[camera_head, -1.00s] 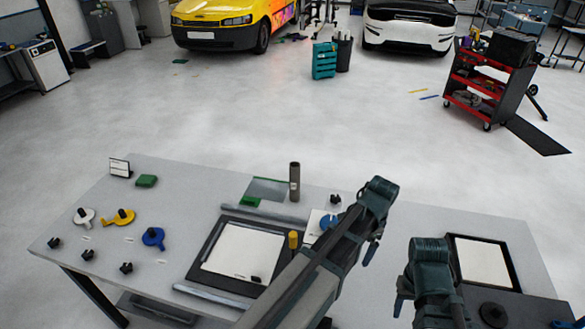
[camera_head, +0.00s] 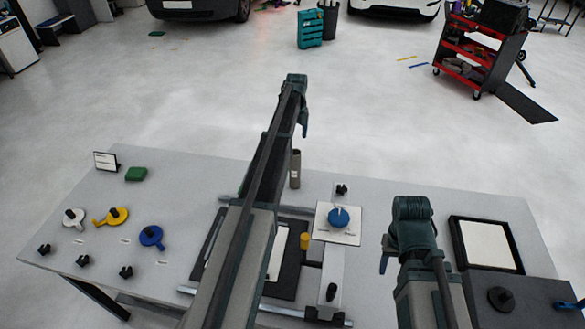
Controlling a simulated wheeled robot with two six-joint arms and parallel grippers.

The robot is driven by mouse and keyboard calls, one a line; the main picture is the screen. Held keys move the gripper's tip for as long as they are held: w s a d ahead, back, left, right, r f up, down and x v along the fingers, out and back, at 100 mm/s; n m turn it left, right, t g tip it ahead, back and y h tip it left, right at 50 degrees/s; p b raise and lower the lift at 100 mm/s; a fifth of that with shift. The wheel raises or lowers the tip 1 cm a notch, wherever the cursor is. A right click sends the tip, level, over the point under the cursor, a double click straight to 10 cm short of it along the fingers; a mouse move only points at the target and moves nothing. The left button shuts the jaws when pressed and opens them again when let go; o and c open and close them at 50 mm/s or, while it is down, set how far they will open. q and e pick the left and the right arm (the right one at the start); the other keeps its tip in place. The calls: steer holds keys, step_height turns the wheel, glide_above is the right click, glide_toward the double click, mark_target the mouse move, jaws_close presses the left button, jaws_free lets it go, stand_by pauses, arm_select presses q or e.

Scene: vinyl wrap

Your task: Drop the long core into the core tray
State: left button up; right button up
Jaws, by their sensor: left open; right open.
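A dark grey-brown upright cylinder (camera_head: 295,169), which looks like the long core, stands at the back of the table beside my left arm. My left gripper (camera_head: 302,122) is open beyond it in the picture, with its fingers pointing down; part of its grip is hidden by the arm. My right gripper (camera_head: 388,259) is open and empty over the right half of the table. A black-rimmed tray (camera_head: 462,258) with a pale inside, which looks like the core tray, lies to the right of my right gripper. I see no core in it.
A blue knob (camera_head: 338,217) on a white plate and a short yellow cylinder (camera_head: 305,241) stand near the table's middle. White, yellow (camera_head: 112,216) and blue handled pieces lie at left, with a green block (camera_head: 136,174). My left arm hides much of the dark framed panel.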

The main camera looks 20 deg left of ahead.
mark_target(296, 154)
arm_select(q)
steer(key=shift+f+b, duration=4.35)
steer(key=f+b, duration=0.5)
steer(key=shift+a+f, duration=0.15)
steer(key=shift+a, duration=0.05)
jaws_close()
steer(key=shift+r, duration=0.25)
